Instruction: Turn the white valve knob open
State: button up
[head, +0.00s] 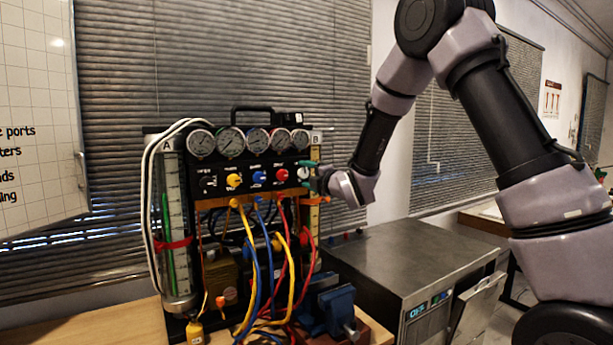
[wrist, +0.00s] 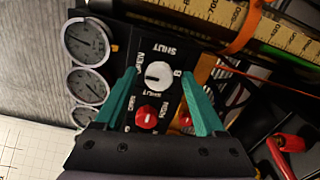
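The white valve knob (wrist: 158,74) is on the black panel of the gauge rig, at the right end of its row of knobs. In the head view the white knob (head: 303,173) is small and lies close to my fingertips. My gripper (wrist: 158,72) has its two teal fingers spread, one on each side of the white knob, with a visible gap to it on both sides. I cannot tell whether the tips are level with the knob. In the head view my gripper (head: 314,178) reaches the panel from the right. The panel carries SHUT lettering near the knob.
A red knob (wrist: 146,117) sits beside the white one, between the fingers lower in the wrist view. Blue (head: 258,177) and yellow (head: 234,180) knobs are further left. Several gauges (head: 232,141) stand above. Coloured hoses (head: 250,250) hang below. A grey metal cabinet (head: 410,250) is at right.

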jog(key=v, duration=1)
jog(key=shift+s+d, duration=0.25)
jog(key=shift+s, duration=0.1)
jog(key=s+d+r+m+g+h, duration=0.1)
jog(key=s+d+r+m+h, duration=0.2)
jog(key=d+m, duration=0.55)
jog(key=s+d+r+m+g+h, duration=0.15)
jog(key=d+r+m+h, duration=0.25)
jog(key=d+m, duration=0.45)
jog(key=s+d+m+g, duration=0.2)
jog(key=s+m, duration=0.5)
jog(key=s, duration=0.4)
jog(key=s+d+m+g+h, duration=0.1)
jog(key=s+d+m+g, duration=0.2)
jog(key=s+m, duration=0.4)
jog(key=s+d, duration=0.1)
jog(key=s, duration=0.3)
jog(key=shift+s+d, duration=0.2)
jog(key=shift+s, duration=0.2)
